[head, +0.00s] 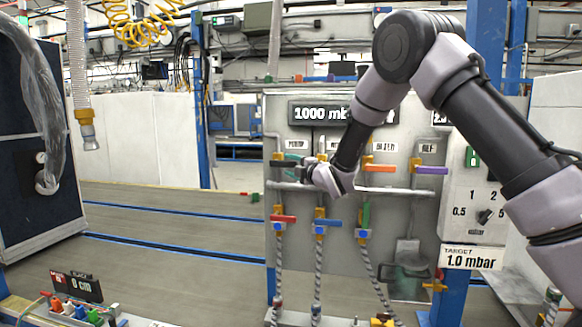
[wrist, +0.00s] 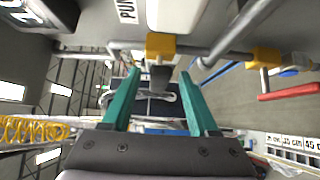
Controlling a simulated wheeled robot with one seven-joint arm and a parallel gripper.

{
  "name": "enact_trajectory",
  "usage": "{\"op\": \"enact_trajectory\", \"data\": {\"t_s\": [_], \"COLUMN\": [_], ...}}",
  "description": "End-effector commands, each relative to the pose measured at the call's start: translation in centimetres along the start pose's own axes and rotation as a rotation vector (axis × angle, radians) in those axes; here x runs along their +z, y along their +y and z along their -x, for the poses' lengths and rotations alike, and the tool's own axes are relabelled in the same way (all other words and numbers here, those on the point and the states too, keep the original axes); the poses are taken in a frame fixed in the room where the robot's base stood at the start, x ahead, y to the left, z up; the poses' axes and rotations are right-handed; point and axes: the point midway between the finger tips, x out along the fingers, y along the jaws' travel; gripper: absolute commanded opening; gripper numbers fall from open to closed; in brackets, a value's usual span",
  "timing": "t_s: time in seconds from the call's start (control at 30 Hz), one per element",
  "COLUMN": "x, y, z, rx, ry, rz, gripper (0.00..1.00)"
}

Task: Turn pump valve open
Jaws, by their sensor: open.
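The pump valve has a yellow body (wrist: 160,45) on a grey pipe beside the "PUMP" label (wrist: 127,10) in the wrist view. Its dark handle (wrist: 160,77) points towards my gripper. In the head view the yellow valve body (head: 277,158) shows at the panel's upper left, with its handle hidden by my gripper. My gripper (head: 289,165) is at this valve. In the wrist view, its teal fingers (wrist: 160,88) are open, one on each side of the handle, with visible gaps. I cannot tell how deep the handle sits between them.
Below the pump valve are valves with red (head: 283,218), blue (head: 327,222) and green (head: 366,215) handles. Orange (head: 380,168) and purple (head: 431,170) handles lie to the right. A selector knob (head: 484,215) is at the far right. The floor left of the panel is mostly clear.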

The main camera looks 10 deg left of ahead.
Motion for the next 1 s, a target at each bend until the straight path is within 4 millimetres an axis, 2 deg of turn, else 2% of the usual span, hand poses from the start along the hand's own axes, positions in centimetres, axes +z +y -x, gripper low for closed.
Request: {"op": "enact_trajectory", "data": {"t_s": [0.17,0.33,1.0], "x": [0.01,0.02,0.03], "y": [0.00,0.01,-0.03], "z": [0.01,0.03,0.05], "rx": [0.000,0.000,-0.001], "ry": [0.000,0.000,0.000], "rz": [0.000,0.000,0.000], "gripper": [0.60,0.00,0.00]}}
